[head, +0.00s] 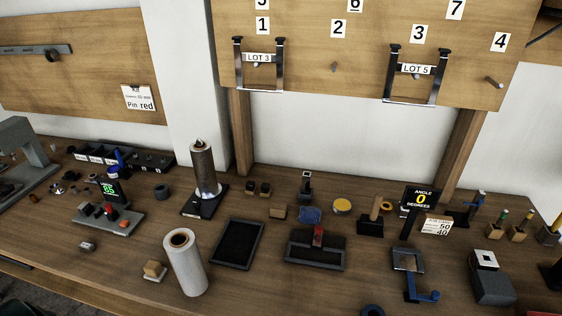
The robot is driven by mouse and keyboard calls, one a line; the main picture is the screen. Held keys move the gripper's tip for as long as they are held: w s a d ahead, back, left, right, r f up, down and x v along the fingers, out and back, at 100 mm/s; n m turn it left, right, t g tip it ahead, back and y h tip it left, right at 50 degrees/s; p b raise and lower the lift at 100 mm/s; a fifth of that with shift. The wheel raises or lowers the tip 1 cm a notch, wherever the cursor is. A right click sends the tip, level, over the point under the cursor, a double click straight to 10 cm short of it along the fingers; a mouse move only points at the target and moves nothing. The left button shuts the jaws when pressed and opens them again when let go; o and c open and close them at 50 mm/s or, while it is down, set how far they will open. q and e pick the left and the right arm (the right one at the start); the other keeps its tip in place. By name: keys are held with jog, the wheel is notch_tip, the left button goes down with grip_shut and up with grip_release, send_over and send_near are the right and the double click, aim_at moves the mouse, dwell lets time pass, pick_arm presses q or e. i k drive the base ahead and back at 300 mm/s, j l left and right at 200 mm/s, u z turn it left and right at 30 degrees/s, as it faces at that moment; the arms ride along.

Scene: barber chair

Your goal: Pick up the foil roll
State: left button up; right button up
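A pale silver roll with a brown core (187,268), which looks like the foil roll, stands upright near the front edge of the wooden bench (120,255), left of centre. Nothing is holding it. Neither my left nor my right gripper shows in the head view.
A small wooden block on a pale base (154,271) stands close left of the roll. A black-framed tray (238,243) lies to its right. Many small tools crowd the right side.

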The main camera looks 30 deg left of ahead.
aim_at(203, 160)
jog(key=j+z, duration=0.3)
jog(key=j, duration=0.2)
jog(key=k+j+z, duration=0.2)
jog(key=j+z, duration=0.15)
jog(key=k+j+z, duration=0.3)
jog(key=j, duration=0.3)
jog(key=k+j+z, duration=0.1)
jog(key=j+z, duration=0.25)
jog(key=k+j+z, duration=0.3)
jog(key=j, duration=0.1)
